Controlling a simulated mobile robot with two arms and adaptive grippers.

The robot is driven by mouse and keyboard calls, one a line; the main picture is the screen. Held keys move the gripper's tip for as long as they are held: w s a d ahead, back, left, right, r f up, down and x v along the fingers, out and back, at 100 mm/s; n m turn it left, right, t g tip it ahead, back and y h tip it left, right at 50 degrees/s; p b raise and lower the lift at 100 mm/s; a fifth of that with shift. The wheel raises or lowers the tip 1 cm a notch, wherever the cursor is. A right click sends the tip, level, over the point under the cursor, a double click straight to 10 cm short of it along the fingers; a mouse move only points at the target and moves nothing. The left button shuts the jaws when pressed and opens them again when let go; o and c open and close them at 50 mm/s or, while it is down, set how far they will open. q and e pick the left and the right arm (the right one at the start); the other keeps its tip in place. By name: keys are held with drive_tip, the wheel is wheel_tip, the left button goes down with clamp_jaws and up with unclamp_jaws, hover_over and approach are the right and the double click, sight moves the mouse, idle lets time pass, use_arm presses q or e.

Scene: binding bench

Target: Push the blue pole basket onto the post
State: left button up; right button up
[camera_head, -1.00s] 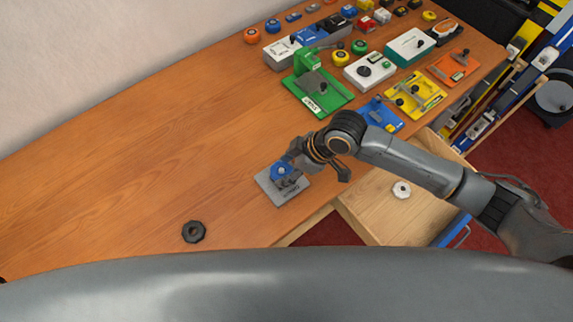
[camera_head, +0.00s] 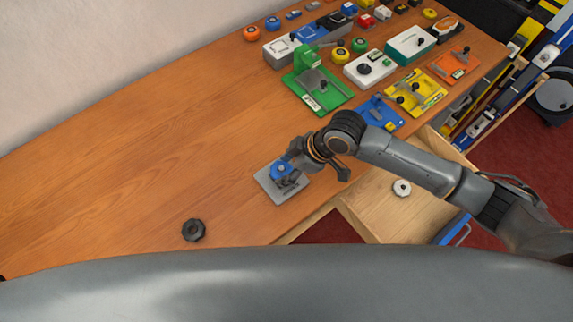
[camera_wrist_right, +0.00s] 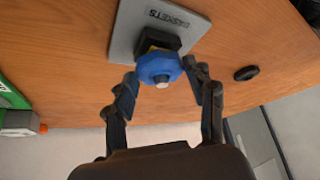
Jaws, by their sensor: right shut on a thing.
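The blue pole basket (camera_head: 279,170) is a round blue piece over the grey plate on the bench's front part. In the right wrist view the blue piece (camera_wrist_right: 150,68) sits between my right gripper's two fingertips (camera_wrist_right: 162,84). My right gripper (camera_head: 288,168) is shut on the basket. My left gripper is not in view.
A black knob (camera_head: 193,230) lies left of the plate. A green fixture (camera_head: 325,98), a yellow one (camera_head: 425,93) and several others stand farther back. An open wooden drawer (camera_head: 385,215) with a white ring (camera_head: 402,188) is below right. The bench's left part is clear.

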drive_tip(key=shift+f, duration=0.5)
idle(0.4)
drive_tip(key=o, duration=1.1)
drive_tip(key=shift+c, duration=0.2)
drive_tip(key=shift+o, duration=0.2)
drive_tip(key=shift+o, duration=1.4)
